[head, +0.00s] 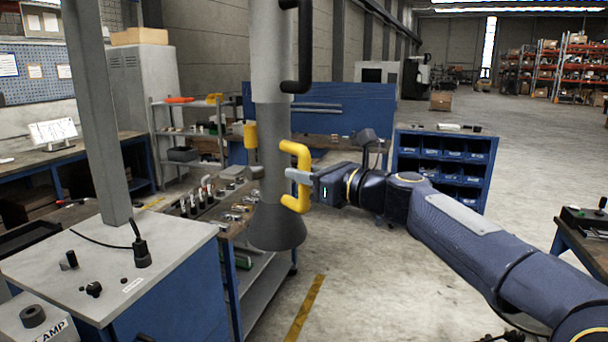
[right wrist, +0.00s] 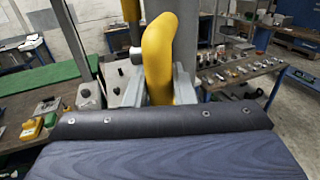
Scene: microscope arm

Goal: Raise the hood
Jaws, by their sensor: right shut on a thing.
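The hood (head: 277,228) is a dark grey cone at the bottom of a dark tube, hanging under a light grey vertical duct (head: 270,50) in the head view. A yellow C-shaped handle (head: 303,203) sticks out on its right side. My right gripper (head: 296,175) reaches in from the right and is shut on the upright part of the yellow handle. In the right wrist view the handle (right wrist: 158,50) stands between the fingers. My left gripper is not in view.
A cabinet with a light top (head: 100,255) stands at the left front. A workbench with metal parts (head: 205,208) is behind the hood. A black handle (head: 303,50) is fixed higher on the duct. A blue bin rack (head: 445,160) stands behind my right arm. The floor at right centre is clear.

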